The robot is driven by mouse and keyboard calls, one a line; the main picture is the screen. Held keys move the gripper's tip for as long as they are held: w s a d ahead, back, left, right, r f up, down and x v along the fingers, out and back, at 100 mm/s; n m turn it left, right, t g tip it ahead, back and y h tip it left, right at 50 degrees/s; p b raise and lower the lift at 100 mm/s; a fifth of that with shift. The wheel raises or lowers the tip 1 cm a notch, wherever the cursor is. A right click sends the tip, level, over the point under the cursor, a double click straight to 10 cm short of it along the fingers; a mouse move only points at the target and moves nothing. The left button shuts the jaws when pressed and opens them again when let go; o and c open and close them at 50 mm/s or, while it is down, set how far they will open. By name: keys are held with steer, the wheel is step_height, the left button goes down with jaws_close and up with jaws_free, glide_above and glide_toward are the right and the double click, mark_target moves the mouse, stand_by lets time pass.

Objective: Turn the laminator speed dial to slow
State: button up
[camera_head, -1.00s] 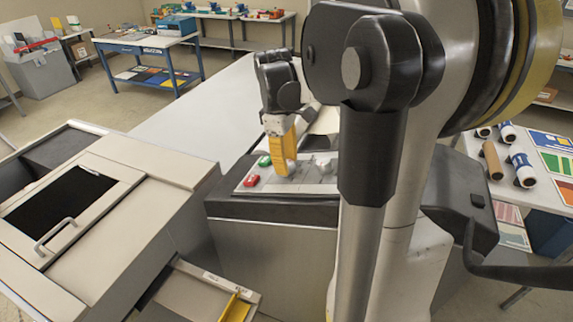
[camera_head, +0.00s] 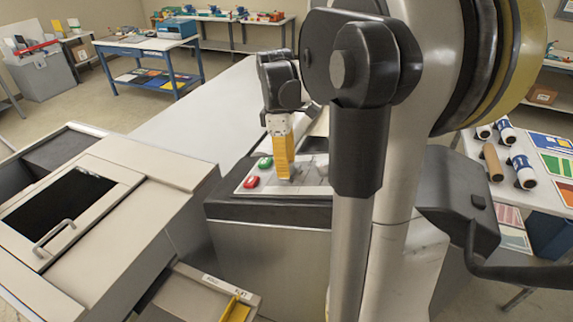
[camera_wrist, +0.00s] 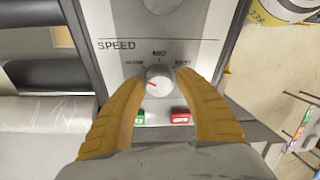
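The speed dial (camera_wrist: 158,81) is a round white knob under the printed word SPEED in the wrist view. SLOW is printed to its upper left, MID above it and FAST to its upper right. A red mark on the knob lies on its left half. My gripper (camera_wrist: 159,78) has its two yellow fingers on either side of the dial, with a gap showing on both sides, so it is open and not touching the knob in this view. In the head view my gripper (camera_head: 284,177) points down at the control panel (camera_head: 232,189) and hides the dial.
A green button (camera_wrist: 139,117) and a red button (camera_wrist: 180,115) sit just below the dial, close to the fingers. Another pale knob (camera_wrist: 161,4) is at the wrist view's top edge. The boxy machine housing (camera_head: 130,175) with a handle stands left of the panel.

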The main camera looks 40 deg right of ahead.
steer(key=shift+o, duration=0.5)
step_height(320, 180, up, 12)
steer(key=w, duration=0.1)
steer(key=shift+w, duration=0.3)
steer(key=s+a+f+m+t, duration=0.2)
steer(key=s+a+f+t, duration=0.15)
steer(key=a, duration=0.55)
steer(key=s+a+f+m+t, duration=0.2)
steer(key=a+f+m, duration=0.15)
steer(key=a, duration=0.45)
steer(key=s+a+f+m+t, duration=0.1)
steer(key=s+a+f+t, duration=0.2)
steer(key=a, duration=0.6)
step_height(320, 180, down, 25)
steer(key=w+b, duration=0.1)
steer(key=b, duration=2.3)
steer(key=shift+d+b, duration=0.3)
